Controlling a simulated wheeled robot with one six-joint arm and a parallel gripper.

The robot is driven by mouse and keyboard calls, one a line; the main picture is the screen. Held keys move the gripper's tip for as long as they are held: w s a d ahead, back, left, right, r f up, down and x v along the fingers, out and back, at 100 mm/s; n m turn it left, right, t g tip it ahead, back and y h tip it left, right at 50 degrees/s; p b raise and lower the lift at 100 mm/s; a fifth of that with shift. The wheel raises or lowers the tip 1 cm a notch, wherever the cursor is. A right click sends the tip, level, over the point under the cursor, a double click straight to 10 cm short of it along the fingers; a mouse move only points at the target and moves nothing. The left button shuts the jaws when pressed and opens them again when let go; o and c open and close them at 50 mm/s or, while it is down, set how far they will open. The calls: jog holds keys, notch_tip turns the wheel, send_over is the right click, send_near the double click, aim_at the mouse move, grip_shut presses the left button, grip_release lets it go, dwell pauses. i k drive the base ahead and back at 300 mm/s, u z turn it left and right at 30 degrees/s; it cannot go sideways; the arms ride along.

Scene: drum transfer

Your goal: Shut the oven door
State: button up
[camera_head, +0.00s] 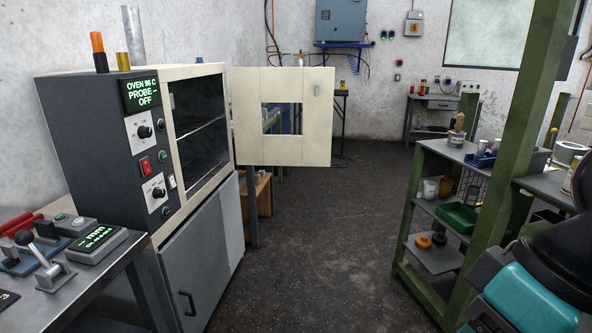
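The oven (100,140) stands at the left on a grey cabinet. Its display reads "OVEN 96 C PROBE --- OFF". The oven's opening (198,135) shows a dark inside with shelves. The oven door (247,120), cream with a square window, stands wide open, swung out to the right from the far side of the opening. My gripper is not in view. Part of my arm, black and teal, shows at the lower right, apart from the door.
A metal bench (95,285) with a lever and small devices is at the lower left. A green-framed shelf unit (430,205) with trays and jars stands at the right. Dark floor (320,240) between them is clear. A wooden crate (263,195) sits behind the door.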

aim_at(250, 87)
jog(key=z, duration=0.35)
jog(key=i, duration=1.9)
jog(key=u, duration=0.3)
jog(key=i, duration=0.95)
jog(key=u, duration=1.55)
jog(key=i, duration=0.9)
jog(key=u, duration=0.8)
